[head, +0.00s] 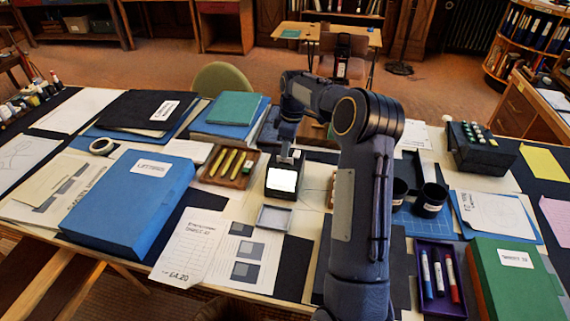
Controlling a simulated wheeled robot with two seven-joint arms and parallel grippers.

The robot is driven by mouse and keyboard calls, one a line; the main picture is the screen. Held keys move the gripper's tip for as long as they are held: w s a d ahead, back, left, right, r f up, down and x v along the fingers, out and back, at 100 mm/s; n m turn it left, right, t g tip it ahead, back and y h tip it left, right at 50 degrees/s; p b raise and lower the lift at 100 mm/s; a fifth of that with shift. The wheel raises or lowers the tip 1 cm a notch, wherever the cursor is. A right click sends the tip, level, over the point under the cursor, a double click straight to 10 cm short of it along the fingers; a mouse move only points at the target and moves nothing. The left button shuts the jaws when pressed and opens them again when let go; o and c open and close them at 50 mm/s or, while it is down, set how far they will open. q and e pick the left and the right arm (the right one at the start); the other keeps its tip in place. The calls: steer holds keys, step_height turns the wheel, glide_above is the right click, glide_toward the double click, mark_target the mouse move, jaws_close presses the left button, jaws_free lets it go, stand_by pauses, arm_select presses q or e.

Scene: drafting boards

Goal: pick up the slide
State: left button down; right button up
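I cannot clearly make out a slide. A small black box with a bright white face (283,180) stands mid-table, and a shallow grey tray (273,217) lies in front of it. My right gripper (289,156) points down just over the back of the black box. It is small and dark here, and I cannot tell whether its fingers are apart or touch anything. My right arm rises from the bottom and hides part of the table. My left gripper is out of view.
A wooden tray (209,177) with yellow-green pens is left of the black box. A blue letters box (137,196) lies further left. Dark mugs (430,201), a purple tray of markers (440,307) and a green box (513,283) are on the right. Papers cover the front.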

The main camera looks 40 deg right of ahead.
step_height(320, 180, down, 4)
steer(key=shift+w+a, duration=0.1)
steer(key=shift+w, duration=0.05)
jaws_close()
